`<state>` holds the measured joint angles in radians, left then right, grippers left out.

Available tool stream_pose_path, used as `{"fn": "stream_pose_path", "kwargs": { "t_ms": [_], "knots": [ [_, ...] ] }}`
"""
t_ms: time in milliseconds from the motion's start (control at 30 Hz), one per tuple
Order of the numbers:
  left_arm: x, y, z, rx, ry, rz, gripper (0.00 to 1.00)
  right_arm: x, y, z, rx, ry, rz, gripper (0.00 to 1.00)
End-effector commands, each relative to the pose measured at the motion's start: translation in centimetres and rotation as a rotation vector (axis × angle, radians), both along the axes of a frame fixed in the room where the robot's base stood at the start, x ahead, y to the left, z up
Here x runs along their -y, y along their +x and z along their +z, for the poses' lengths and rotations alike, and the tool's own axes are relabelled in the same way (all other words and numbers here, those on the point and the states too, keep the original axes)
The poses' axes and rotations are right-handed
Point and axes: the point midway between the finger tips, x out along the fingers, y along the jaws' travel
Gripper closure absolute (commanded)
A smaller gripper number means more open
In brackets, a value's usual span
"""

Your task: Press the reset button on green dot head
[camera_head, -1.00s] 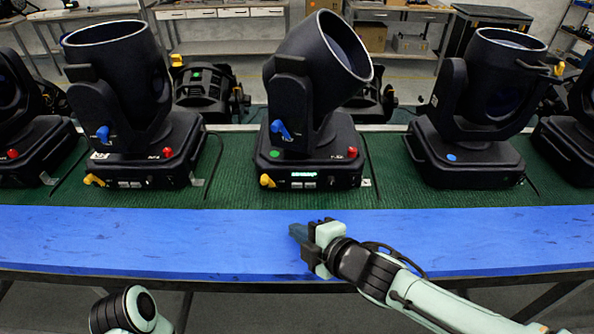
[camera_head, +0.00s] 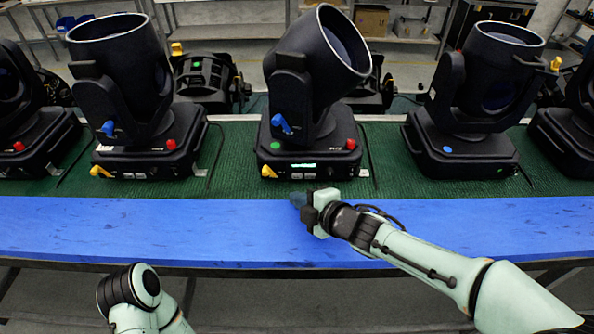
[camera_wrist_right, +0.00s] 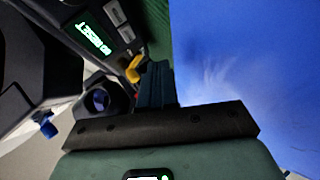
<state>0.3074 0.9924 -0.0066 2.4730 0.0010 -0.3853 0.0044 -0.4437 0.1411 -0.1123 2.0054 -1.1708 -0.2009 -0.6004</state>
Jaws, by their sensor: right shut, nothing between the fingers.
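The moving head with the green dot (camera_head: 275,145) stands upright in the middle of the row, its barrel tilted right. Its base front has a lit green display (camera_head: 303,165), a red knob (camera_head: 350,144) and a yellow lever (camera_head: 268,171). In the right wrist view the display (camera_wrist_right: 93,38) shows lettering that seems to read "RESET", with small grey buttons (camera_wrist_right: 117,12) beside it. My right gripper (camera_head: 298,199) is shut and empty, just in front of this base, apart from it. Its fingers also show in the wrist view (camera_wrist_right: 155,80). My left gripper is out of view.
Another head (camera_head: 125,85) stands to the left, and one with a blue dot (camera_head: 446,149) to the right. They stand on green matting (camera_head: 235,185). The blue strip (camera_head: 150,235) along the front edge is clear apart from my arm above it.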

Motion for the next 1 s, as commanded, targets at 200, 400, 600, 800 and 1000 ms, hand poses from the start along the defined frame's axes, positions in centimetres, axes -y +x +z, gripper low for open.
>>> {"fn": "stream_pose_path", "kwargs": {
  "t_ms": [200, 400, 600, 800, 1000],
  "knots": [
    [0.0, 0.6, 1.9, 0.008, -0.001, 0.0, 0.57, 0.0, 2.4, 0.2, -0.001, -0.001, -0.002, 1.0],
    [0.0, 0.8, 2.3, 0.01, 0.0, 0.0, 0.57, 0.0, 3.2, 0.0, 0.0, -0.001, -0.001, 1.0],
    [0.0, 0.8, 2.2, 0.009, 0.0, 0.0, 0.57, 0.0, 3.2, -0.1, 0.0, 0.0, 0.0, 1.0],
    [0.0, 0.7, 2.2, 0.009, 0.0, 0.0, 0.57, 0.0, 3.2, 0.0, 0.0, 0.0, 0.0, 1.0],
    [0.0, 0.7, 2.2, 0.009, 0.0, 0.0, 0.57, 0.0, 3.2, 0.0, -0.001, 0.0, -0.001, 1.0]
  ]
}}
